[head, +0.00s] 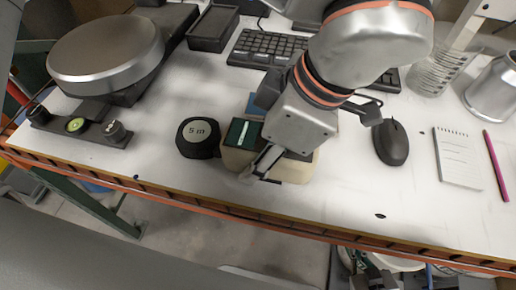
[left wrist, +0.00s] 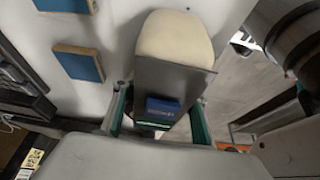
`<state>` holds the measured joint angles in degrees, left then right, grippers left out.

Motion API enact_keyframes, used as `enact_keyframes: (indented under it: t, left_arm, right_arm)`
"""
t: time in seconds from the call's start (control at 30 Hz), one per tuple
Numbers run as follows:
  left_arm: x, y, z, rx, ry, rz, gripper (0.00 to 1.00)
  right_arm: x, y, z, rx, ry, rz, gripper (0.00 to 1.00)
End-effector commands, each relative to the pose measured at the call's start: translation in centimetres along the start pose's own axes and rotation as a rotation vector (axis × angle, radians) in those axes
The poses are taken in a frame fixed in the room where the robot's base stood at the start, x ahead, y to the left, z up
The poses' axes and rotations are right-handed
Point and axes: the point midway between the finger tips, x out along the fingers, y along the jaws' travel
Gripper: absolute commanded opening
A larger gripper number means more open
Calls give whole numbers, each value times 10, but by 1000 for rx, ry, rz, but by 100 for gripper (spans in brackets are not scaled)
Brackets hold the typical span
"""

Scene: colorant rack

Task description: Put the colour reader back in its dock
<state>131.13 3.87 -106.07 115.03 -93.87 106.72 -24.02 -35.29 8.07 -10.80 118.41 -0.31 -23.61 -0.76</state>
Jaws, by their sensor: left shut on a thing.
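The colour reader is a dark grey body with a small blue panel (left wrist: 165,108) in the left wrist view. My left gripper (head: 268,152) is shut on it, with a teal-lined finger on either side in the left wrist view (left wrist: 158,125). A cream, rounded base that looks like the dock (left wrist: 175,35) lies beyond the reader. In the head view the cream base (head: 235,162) shows near the table's front edge, partly hidden by the gripper. The reader is over or in it; I cannot tell whether it is seated. My right gripper is not in view.
A black tape measure (head: 198,137) stands close left of the base. A mouse (head: 390,142), notepad (head: 457,160) and pink pencil (head: 495,165) lie to the right. A keyboard (head: 265,48) is behind. Two blue-faced blocks (left wrist: 80,62) show in the left wrist view.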

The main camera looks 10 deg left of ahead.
Motion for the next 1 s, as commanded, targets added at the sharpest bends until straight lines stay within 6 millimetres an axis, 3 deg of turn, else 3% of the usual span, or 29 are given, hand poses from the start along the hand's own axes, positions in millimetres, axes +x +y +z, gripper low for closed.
enact_keyframes:
  t: [0.1, 0.13, 0.2, 0.63, 1.0]
  left_arm:
    - [2, 0, 1, 0, 0, 0, 0]
    - [3, 0, 1, 0, 0, 0, 48]
    - [2, 0, 1, 0, 0, 0, 59]
    - [-5, 0, 0, -2, 0, 3, 59]
    - [-76, 0, -1, -4, -1, 8, 59]
  right_arm:
    - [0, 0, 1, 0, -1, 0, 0]
    - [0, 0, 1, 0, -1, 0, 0]
    - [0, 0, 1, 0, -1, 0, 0]
    - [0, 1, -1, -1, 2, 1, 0]
    - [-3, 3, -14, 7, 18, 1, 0]
